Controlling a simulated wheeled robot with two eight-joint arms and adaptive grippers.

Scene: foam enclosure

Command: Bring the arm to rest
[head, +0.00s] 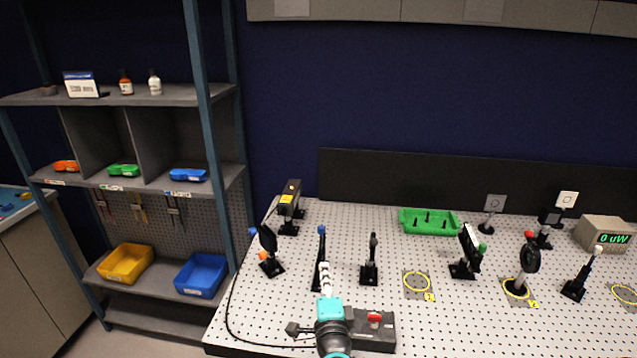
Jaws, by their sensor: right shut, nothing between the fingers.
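My right arm comes in from the bottom centre, with teal and dark links. My right gripper (323,268) is pale and slim, is shut and points away over the front part of the perforated optical table (330,222). Nothing shows between its fingers. It overlaps a blue-topped black post (321,246) in the picture; I cannot tell whether they touch. My left gripper is not in view.
A dark box with a red knob (375,320) sits right of my arm. Mounted optics stand around, including a black post (373,258) and a lens mount (528,260). A green tray (430,221) lies farther back. A shelf rack (150,185) with bins stands left.

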